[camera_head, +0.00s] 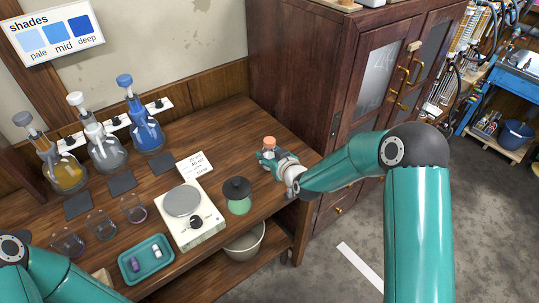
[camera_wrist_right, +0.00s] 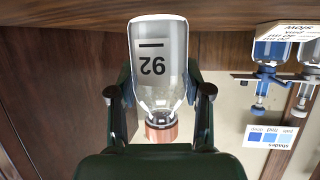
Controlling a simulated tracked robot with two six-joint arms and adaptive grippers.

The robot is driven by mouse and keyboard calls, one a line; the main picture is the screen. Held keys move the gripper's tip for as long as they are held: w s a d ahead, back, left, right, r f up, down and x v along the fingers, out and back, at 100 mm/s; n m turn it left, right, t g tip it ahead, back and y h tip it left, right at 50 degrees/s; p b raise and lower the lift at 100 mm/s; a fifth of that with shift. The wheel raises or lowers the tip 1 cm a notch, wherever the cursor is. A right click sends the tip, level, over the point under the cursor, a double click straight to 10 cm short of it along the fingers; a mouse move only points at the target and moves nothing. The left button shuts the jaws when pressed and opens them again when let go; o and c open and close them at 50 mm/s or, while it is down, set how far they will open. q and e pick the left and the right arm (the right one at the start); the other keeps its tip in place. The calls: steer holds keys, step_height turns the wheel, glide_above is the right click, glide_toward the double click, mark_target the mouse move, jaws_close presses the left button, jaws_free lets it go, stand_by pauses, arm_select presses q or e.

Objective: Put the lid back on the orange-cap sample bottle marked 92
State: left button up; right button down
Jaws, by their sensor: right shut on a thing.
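The clear sample bottle (camera_wrist_right: 160,65) marked 92 shows in the right wrist view, which is upside down, so the bottle is upright. Its orange cap (camera_wrist_right: 161,132) is at the neck; it also shows on top in the head view (camera_head: 269,141). I cannot tell how firmly it is seated. My right gripper (camera_wrist_right: 160,92) is shut on the bottle, one finger on each side. In the head view the right gripper (camera_head: 268,155) is at the right end of the bench. I cannot tell whether the bottle's base touches the bench. My left gripper is out of view.
A dark-capped green vessel (camera_head: 238,202) and a white plate device (camera_head: 192,221) stand left of the right gripper. A teal tray (camera_head: 146,276), several glass beakers (camera_head: 101,224) and flasks (camera_head: 107,152) fill the left bench. A wooden cabinet (camera_head: 290,60) stands behind the right gripper.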

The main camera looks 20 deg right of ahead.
steer(key=shift+f, duration=0.4)
steer(key=c, duration=0.5)
jaws_free()
steer(key=shift+s, duration=0.1)
steer(key=b+v, duration=0.3)
steer(key=v, duration=0.9)
steer(key=shift+f, duration=0.1)
